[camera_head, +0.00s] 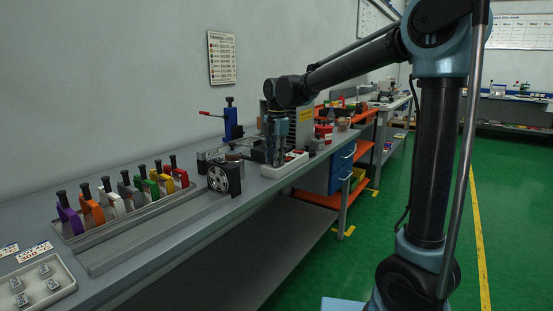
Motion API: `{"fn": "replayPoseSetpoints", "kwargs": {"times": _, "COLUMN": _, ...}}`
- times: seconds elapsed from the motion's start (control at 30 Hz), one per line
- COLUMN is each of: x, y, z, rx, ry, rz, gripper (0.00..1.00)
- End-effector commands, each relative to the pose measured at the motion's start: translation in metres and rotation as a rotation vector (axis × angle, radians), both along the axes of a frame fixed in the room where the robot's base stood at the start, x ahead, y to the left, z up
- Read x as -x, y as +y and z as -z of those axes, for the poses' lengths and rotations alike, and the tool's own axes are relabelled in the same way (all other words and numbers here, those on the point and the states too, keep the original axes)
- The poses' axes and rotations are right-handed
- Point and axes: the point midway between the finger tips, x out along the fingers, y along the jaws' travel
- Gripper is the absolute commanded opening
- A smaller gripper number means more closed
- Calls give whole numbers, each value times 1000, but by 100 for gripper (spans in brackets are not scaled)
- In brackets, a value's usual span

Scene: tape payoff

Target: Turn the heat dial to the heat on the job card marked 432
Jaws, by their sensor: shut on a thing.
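My gripper (275,158) points down at a low white control box (294,164) near the bench's front edge. It is shut on what looks to be the heat dial on that box; the fingers hide the dial, so its setting cannot be read. Small red parts show on the box just right of the fingers. Two small white cards with printed marks, one left (8,250) and one right (35,252), lie at the bench's left end. Their print is too small to read, so I cannot tell which is marked 432.
A black reel (224,178) stands left of my gripper, with a blue press (231,120) behind. A pale tray (40,289) with small metal parts lies front left. A grey cabinet (301,128) stands close behind my gripper.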

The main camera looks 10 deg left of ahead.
Motion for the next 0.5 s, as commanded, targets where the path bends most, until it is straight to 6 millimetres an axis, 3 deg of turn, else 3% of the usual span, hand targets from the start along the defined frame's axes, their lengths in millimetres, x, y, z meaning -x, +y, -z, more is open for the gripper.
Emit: {"fn": "replayPoseSetpoints", "kwargs": {"times": 0.5, "x": 1, "y": 1, "z": 0, "rx": 1, "ry": 1, "rz": 378, "gripper": 2}}
